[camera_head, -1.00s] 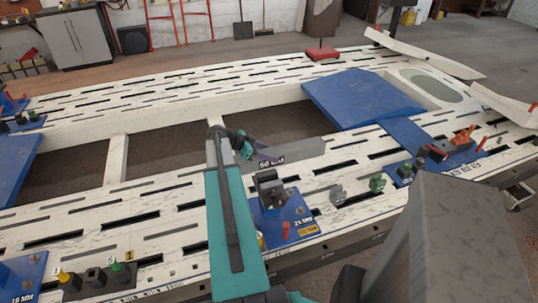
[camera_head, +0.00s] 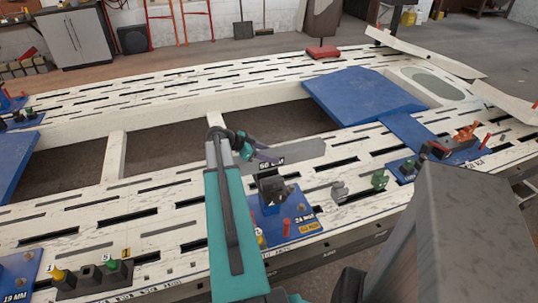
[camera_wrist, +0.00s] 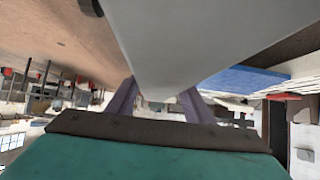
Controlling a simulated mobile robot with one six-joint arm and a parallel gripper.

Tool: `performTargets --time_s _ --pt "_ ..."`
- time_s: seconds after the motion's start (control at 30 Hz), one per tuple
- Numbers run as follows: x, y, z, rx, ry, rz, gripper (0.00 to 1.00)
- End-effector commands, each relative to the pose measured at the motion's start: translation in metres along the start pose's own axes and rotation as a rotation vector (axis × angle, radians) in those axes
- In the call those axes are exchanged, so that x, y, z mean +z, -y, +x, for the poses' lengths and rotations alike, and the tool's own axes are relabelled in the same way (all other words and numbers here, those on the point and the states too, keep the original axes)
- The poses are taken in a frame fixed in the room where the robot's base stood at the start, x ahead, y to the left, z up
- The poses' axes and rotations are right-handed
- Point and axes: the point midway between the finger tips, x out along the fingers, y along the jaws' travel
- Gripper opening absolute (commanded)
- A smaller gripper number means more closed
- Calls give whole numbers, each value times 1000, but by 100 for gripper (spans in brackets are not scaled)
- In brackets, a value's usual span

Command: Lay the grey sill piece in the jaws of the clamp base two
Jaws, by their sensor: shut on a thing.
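My gripper (camera_head: 254,151) is shut on the grey sill piece (camera_head: 300,151), a long flat bar that sticks out to the right. In the wrist view the sill piece (camera_wrist: 205,40) fills the upper middle between the two purple fingers (camera_wrist: 160,104). In the head view it shows just behind the dark clamp jaws (camera_head: 271,187), on the blue clamp base (camera_head: 262,228) to the right of my forearm. I cannot tell its height above the bench or read this base's number surely. My forearm hides part of the base's left side.
A second blue base (camera_head: 15,272) is at the lower left, another (camera_head: 463,155) at the right. A knobbed block (camera_head: 85,280) stands near the left base. The bench frame (camera_head: 115,160) has large openings.

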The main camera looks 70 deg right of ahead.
Motion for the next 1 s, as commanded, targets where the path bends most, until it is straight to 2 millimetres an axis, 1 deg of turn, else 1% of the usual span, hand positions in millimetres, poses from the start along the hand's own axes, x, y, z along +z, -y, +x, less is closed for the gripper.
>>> performTargets --time_s 0.4,1.0 --pt "15 1 12 -2 -7 1 0" --pt "33 1 25 -2 -7 2 0"
